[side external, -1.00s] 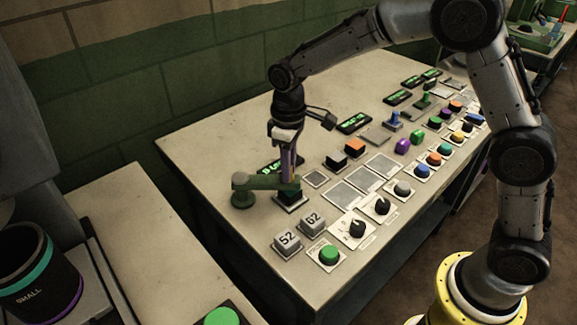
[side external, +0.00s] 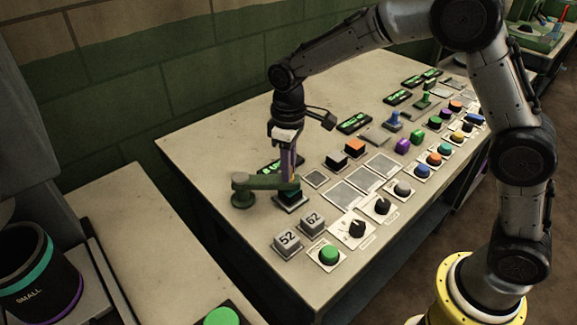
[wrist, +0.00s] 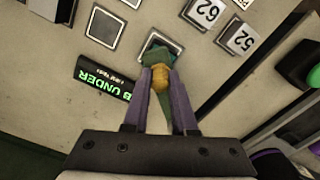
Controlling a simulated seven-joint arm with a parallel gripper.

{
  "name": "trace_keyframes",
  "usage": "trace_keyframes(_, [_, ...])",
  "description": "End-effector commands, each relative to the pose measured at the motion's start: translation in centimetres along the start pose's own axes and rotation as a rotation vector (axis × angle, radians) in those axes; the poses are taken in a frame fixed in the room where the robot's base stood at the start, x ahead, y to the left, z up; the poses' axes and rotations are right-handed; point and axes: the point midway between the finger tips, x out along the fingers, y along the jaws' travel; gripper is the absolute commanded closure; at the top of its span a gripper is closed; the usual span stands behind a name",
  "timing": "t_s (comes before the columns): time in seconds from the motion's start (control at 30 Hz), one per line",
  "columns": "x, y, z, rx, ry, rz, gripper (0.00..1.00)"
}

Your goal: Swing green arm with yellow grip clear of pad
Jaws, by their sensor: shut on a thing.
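The green arm (side external: 262,184) reaches from its round post (side external: 242,197) at the table's left end across to the pad (side external: 291,205). Its yellow grip (wrist: 160,79) shows in the wrist view between the two purple fingers. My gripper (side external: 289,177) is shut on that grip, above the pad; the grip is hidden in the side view. A dark, teal-tinted block (side external: 290,194) is at the pad under the arm's end. In the wrist view it shows just beyond the grip, and the pad's pale rim (wrist: 149,42) is partly covered.
Grey cubes marked 52 (side external: 288,243) and 62 (side external: 313,221) stand near the pad. A display (wrist: 104,78) beside it shows green text. A black and an orange-topped block, square plates, knobs and buttons fill the table to the right. The table's left back area is bare.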

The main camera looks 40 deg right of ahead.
Motion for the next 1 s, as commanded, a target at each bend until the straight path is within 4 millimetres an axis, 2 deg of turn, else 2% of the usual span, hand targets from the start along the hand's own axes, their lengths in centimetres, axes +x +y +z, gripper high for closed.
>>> trace_keyframes(0.27, [-0.1,-0.3,0.0,0.025,0.004,0.0,1.0])
trace_keyframes(0.47, [-0.2,-1.3,0.3,0.118,0.005,0.0,1.0])
trace_keyframes(1.0, [-0.2,-6.6,0.5,0.598,0.006,-0.001,1.0])
